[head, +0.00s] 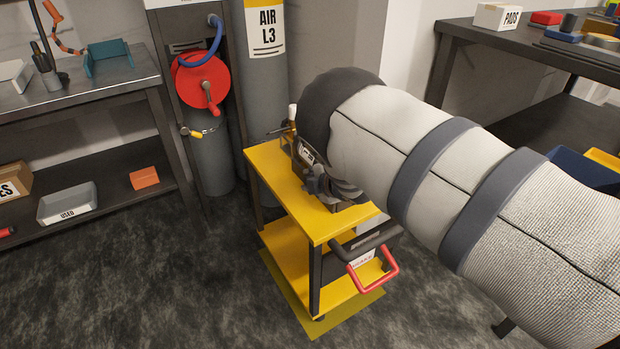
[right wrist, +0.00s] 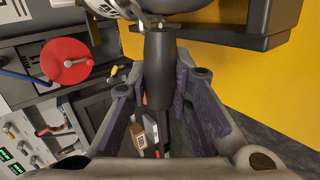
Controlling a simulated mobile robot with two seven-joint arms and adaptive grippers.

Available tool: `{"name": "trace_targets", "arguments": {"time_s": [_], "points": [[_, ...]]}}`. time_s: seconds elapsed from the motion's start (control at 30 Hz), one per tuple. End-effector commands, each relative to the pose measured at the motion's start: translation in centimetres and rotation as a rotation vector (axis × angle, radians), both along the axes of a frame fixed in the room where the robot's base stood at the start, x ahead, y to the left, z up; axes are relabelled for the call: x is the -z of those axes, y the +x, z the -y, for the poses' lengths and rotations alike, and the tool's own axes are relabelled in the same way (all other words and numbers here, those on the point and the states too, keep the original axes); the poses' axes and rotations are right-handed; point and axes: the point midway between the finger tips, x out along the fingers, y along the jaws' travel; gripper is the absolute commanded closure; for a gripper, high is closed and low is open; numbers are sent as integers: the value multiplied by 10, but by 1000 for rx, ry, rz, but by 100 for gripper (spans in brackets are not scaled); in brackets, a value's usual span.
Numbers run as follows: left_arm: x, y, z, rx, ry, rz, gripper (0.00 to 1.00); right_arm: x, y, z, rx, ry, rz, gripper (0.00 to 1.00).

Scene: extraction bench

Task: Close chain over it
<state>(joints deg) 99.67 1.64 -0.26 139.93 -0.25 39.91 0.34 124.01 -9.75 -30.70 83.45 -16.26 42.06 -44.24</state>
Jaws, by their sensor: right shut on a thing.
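My right arm reaches in from the right in a padded grey sleeve. A small brass fitting with a white top (head: 292,114) stands at the cart's far edge, beside the sleeve. My left gripper is not in view.
A grey gas cylinder marked AIR L3 (head: 268,75) stands behind the cart. A red hose reel (head: 203,82) is to its left. The cart has a red handle (head: 375,275) in front. Benches stand at left (head: 85,95) and right (head: 455,30). The front left floor is clear.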

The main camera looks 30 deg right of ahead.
Motion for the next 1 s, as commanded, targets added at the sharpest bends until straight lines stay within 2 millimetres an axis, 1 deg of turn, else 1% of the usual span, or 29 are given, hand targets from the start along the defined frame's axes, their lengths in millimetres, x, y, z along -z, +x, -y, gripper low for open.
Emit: {"name": "trace_targets", "arguments": {"time_s": [0.3,0.33,0.4,0.67,0.77,0.87,1.0], "points": [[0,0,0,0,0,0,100,0,0,1,1,-2,0,100],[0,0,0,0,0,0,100,0,0,1,1,-2,0,73],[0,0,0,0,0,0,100,0,0,1,1,-2,0,59],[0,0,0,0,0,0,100,-1,0,1,1,-1,1,59],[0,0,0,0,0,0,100,-4,-4,0,2,-1,1,59],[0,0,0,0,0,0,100,-14,-19,0,3,-1,0,59],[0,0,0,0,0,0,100,-36,-51,-2,3,-3,0,59]]}}
